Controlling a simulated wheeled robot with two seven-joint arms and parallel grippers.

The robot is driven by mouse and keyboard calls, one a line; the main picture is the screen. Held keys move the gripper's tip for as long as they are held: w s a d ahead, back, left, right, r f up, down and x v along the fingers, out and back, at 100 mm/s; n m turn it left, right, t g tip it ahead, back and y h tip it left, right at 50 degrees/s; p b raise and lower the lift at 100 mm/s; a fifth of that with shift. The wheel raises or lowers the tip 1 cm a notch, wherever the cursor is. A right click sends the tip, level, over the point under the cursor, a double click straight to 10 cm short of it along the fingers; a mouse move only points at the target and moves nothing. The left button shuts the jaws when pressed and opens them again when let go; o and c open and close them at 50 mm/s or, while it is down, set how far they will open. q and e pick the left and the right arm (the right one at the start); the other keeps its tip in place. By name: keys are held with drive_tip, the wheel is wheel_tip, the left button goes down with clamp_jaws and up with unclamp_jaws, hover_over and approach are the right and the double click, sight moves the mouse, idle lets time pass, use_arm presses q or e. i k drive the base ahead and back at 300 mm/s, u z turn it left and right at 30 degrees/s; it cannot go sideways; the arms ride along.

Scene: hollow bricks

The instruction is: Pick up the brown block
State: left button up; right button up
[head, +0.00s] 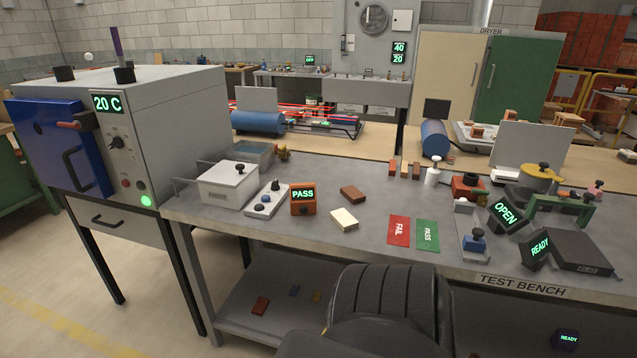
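A brown block (352,193) lies flat on the grey test bench (280,215), near the middle of its top. A cream block (344,220) lies just in front of it, apart from it. An orange-brown unit with a green PASS display (303,200) stands to its left. Neither of my grippers is in view.
Red FAIL (398,230) and green PASS (428,235) plates lie right of the blocks. A white box (229,184) and a grey control panel (264,200) stand to the left. Small upright blocks (404,169) stand behind. Bench surface around the brown block is clear.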

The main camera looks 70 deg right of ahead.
sight(352, 193)
drive_tip(key=z, duration=0.35)
drive_tip(key=i, duration=1)
drive_tip(key=z, duration=1.7)
drive_tip(key=i, duration=0.8)
drive_tip(key=z, duration=0.75)
